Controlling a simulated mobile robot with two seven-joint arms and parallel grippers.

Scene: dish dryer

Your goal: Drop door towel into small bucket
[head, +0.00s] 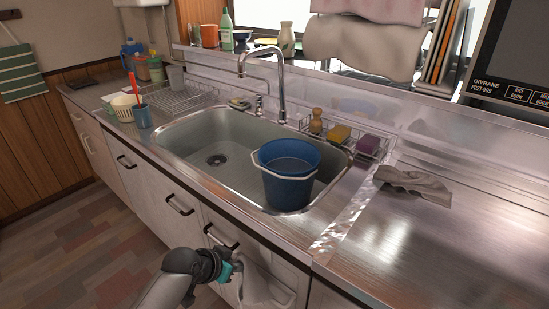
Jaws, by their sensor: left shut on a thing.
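The door towel (264,284) is a pale white cloth hanging at the front of the cabinet, at the bottom middle of the head view. My left gripper (236,259) is shut on it near its upper left edge. The lower part of the towel is cut off by the picture's edge. My right gripper is not in view.
The steel sink (190,143) has a tall faucet (279,84) behind it. A wire rack with sponges (340,134) is behind the bucket. A grey cloth (413,183) lies on the right counter. The front counter edge stands between my left gripper and the bucket.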

